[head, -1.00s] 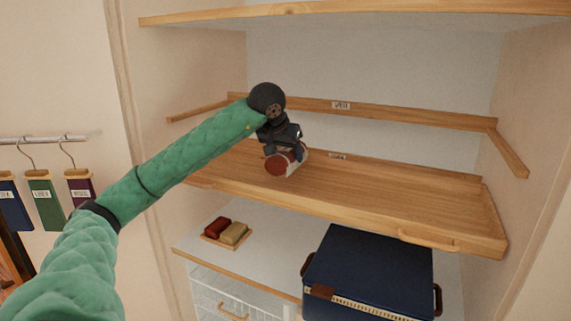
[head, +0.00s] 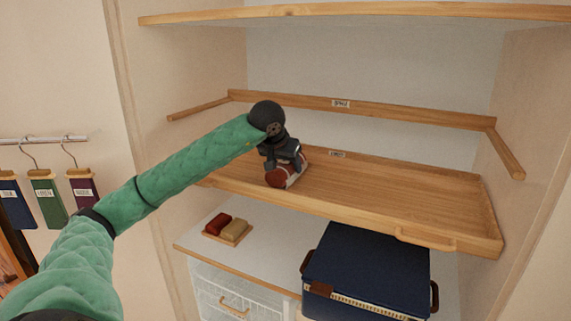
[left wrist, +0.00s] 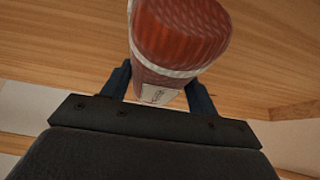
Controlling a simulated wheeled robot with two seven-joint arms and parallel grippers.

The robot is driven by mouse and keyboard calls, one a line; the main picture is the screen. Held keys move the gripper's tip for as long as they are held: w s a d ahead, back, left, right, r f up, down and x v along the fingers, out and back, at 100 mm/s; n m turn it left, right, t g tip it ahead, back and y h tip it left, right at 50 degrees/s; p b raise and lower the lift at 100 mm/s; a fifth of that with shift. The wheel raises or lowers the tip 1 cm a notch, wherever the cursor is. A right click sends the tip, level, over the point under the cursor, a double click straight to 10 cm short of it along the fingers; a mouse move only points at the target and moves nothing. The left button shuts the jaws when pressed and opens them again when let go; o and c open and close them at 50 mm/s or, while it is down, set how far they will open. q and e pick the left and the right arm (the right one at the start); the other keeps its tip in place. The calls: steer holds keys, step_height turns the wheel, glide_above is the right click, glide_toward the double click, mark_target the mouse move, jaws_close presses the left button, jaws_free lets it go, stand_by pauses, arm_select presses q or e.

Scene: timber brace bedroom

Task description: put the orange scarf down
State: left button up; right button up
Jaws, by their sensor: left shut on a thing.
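The rolled scarf (head: 288,177) looks rust-red to orange, with a pale band around it and a white label. My left gripper (head: 284,163) is shut on it at the left part of the wooden shelf tray (head: 390,200). In the left wrist view the scarf roll (left wrist: 180,40) sits between the two dark fingers (left wrist: 160,88), with wood behind it. The scarf is low over the tray board; I cannot tell whether it touches. My right gripper is not in view.
The tray right of the scarf is clear. An upper shelf (head: 350,14) hangs above. Below are a navy case (head: 370,262) and two blocks on a small wooden tray (head: 228,231). Hangers with coloured cloths (head: 47,200) are at left.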

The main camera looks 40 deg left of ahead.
mark_target(285, 162)
arm_select(q)
steer(key=shift+f, duration=0.1)
steer(key=o, duration=1)
steer(key=shift+o, duration=0.2)
steer(key=shift+r, duration=0.2)
steer(key=shift+s+d+r+b, duration=0.1)
steer(key=shift+s+r+b, duration=0.25)
steer(key=shift+r+b, duration=0.15)
steer(key=v, duration=0.2)
steer(key=shift+s+r+b, duration=0.1)
steer(key=shift+r+b, duration=0.1)
steer(key=shift+b, duration=0.2)
steer(key=b+v, duration=0.1)
steer(key=v, duration=0.5)
steer(key=shift+s+r+b, duration=0.1)
steer(key=shift+r+b, duration=0.05)
steer(key=shift+b, duration=0.2)
steer(key=shift+v, duration=0.85)
steer(key=shift+r, duration=0.1)
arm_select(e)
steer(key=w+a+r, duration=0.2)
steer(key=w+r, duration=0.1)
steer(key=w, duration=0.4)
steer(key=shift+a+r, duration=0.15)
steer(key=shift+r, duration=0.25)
